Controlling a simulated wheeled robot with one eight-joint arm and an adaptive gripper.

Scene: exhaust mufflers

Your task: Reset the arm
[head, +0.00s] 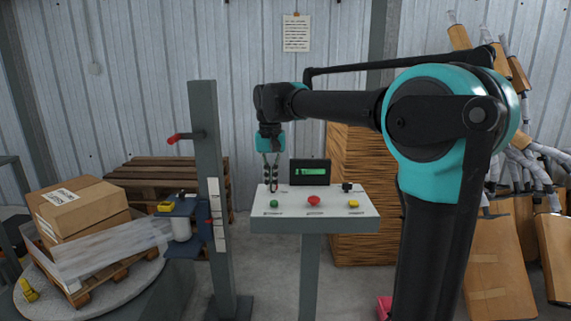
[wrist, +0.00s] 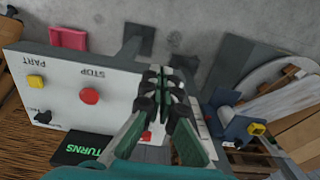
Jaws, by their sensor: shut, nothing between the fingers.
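My arm (head: 345,105) reaches left from its large teal joint and bends down to my gripper (head: 273,189). The gripper points down above the left part of a white control panel (head: 335,222). Its fingers are together with nothing between them; they also show in the wrist view (wrist: 161,78). In the head view the fingertips are just above the green button (head: 274,204); I cannot tell whether they touch it. The wrist view mostly hides that button behind the fingers. A red button (head: 313,199) and a yellow button (head: 353,204) sit further right.
A small display (head: 309,172) and a black knob (head: 347,187) are at the panel's back. A grey post (head: 207,150) with a red handle (head: 180,138) stands left. Boxes (head: 75,205) sit on a round turntable (head: 110,300). Mufflers and cardboard (head: 500,260) are at right.

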